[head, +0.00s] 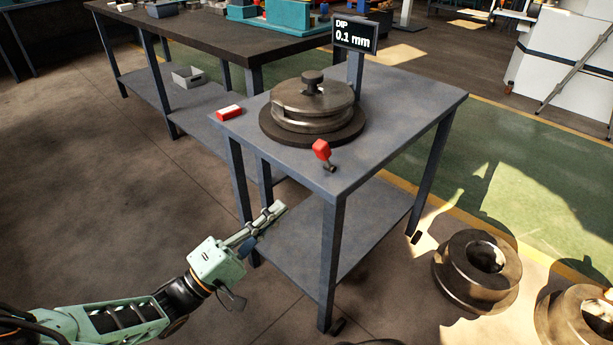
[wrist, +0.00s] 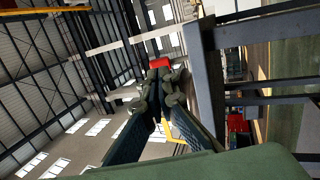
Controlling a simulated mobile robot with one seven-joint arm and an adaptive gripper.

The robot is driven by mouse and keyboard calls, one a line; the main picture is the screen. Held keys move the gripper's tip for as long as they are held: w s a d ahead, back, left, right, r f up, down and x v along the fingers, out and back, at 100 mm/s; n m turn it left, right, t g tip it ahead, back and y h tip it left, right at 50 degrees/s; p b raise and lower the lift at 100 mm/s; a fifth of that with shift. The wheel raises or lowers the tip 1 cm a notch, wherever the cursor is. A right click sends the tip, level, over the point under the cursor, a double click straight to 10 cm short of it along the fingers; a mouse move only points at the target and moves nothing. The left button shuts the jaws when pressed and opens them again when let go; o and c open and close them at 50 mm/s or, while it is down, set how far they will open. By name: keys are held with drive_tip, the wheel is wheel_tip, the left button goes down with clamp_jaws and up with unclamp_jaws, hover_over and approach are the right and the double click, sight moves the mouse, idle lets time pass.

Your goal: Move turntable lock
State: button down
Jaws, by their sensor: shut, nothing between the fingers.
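The turntable (head: 313,126) is a round dark plate on a small grey table, carrying a thick metal ring with a black knob (head: 313,78) on top. A red-handled lever (head: 321,149), which looks like the turntable lock, stands near the front corner of the tabletop. A separate red block (head: 229,112) lies at the left edge. My gripper (head: 279,208) is shut and empty, below the tabletop near the table's left legs, apart from the lever. In the wrist view, a red thing (wrist: 160,61) shows beyond the closed fingertips (wrist: 160,88); I cannot tell which red part it is.
The grey table (head: 420,95) has a lower shelf (head: 330,240) and legs close to my gripper. A display (head: 355,36) reading "DIP 0.1 mm" stands behind the turntable. Metal rings (head: 477,270) lie on the floor at right. A long bench (head: 200,40) stands behind. Floor at left is clear.

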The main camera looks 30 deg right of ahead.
sight(317, 153)
drive_tip(key=shift+w+a+f+n+t+b, duration=0.2)
drive_tip(key=shift+w+a+f+n+t, duration=0.15)
drive_tip(key=shift+a+t, duration=0.2)
drive_tip(key=shift+w+a+f+n+t+b, duration=0.2)
drive_tip(key=shift+w+a+n+t, duration=0.2)
drive_tip(key=shift+t, duration=0.25)
drive_tip(key=shift+d, duration=0.1)
drive_tip(key=b+x, duration=0.2)
drive_tip(key=x, duration=1.1)
drive_tip(key=shift+d+r+b, duration=0.3)
drive_tip(key=shift+b, duration=0.1)
drive_tip(key=shift+r, duration=0.1)
drive_tip(key=shift+r+p, duration=0.1)
drive_tip(key=shift+p, duration=0.4)
drive_tip(key=shift+d+p, duration=0.1)
drive_tip(key=shift+p, duration=0.25)
